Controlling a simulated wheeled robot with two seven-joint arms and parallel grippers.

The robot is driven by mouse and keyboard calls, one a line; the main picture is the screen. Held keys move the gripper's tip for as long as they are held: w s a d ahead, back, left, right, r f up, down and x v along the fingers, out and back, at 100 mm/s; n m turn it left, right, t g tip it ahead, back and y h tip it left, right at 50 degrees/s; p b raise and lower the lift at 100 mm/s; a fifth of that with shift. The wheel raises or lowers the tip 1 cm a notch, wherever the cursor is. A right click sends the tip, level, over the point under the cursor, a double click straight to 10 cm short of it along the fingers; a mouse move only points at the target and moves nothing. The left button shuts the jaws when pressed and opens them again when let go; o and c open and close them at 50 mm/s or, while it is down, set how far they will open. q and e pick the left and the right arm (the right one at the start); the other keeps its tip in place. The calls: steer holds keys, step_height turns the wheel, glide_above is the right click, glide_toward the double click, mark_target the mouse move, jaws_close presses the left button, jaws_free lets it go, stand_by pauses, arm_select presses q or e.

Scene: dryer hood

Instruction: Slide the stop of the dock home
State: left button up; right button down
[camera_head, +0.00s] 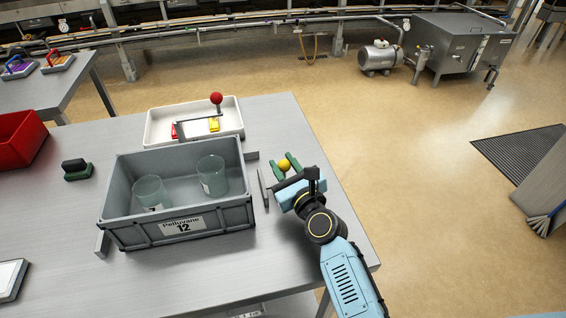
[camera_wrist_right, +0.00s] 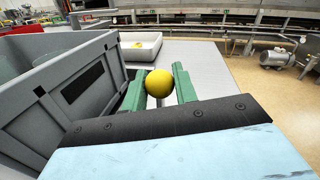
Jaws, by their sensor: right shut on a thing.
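My right gripper (camera_head: 286,168) has green fingers and is shut on the yellow ball knob (camera_head: 284,164) at the right of the crate. In the right wrist view the yellow knob (camera_wrist_right: 160,83) sits between the two fingers, on a short pale post. A thin upright grey plate (camera_head: 263,190) stands between the gripper and the crate; I cannot tell whether it joins the knob. The grey crate (camera_head: 180,228), labelled "Pelluvane 12", has small grey dock pieces (camera_head: 102,244) at its corners and holds two clear beakers (camera_head: 211,170). My left gripper is out of view.
Behind the crate, a white tray (camera_head: 160,134) holds red and yellow pieces and a grey bracket with a red ball (camera_head: 216,98). A red bin (camera_head: 20,139) and a dark green block (camera_head: 76,169) lie left. The table's right edge is close to my right arm.

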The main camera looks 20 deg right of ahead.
steer(key=c, duration=1.1)
jaws_free()
steer(key=s, duration=0.4)
steer(key=s+d, duration=0.1)
steer(key=s, duration=0.3)
steer(key=s+d, duration=0.1)
steer(key=s, duration=0.4)
steer(key=shift+s+b, duration=0.1)
steer(key=shift+b, duration=0.2)
